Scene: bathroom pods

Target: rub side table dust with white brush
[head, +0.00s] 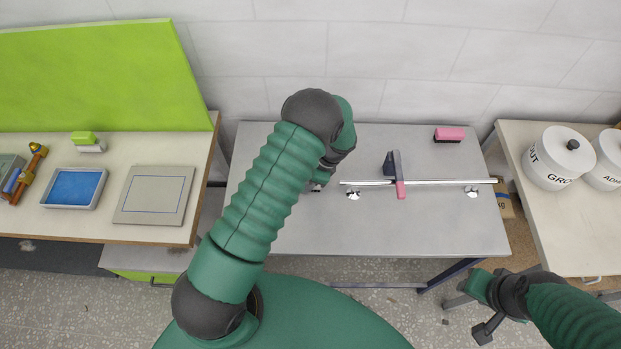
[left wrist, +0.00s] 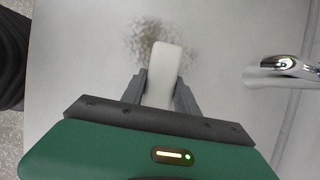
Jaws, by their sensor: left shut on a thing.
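My left gripper (left wrist: 162,80) is shut on the white brush (left wrist: 165,65), which juts out between its two fingers. The brush tip lies over the near part of a brown, speckled dust patch (left wrist: 140,42) on the grey side table (head: 430,228). I cannot tell whether the brush touches the table. In the head view my left gripper (head: 318,184) is low over the table's left half, mostly behind my arm, which hides the brush and dust. My right gripper (head: 488,328) is low at the front right, clear of the table; its jaws are unclear.
A chrome rail (head: 440,181) lies right of my left gripper, with a pink and dark tool (head: 398,175) across it. A pink brush (head: 449,134) sits at the back right. A bench with a blue tray (head: 75,187) stands left; white pots (head: 556,158) stand right.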

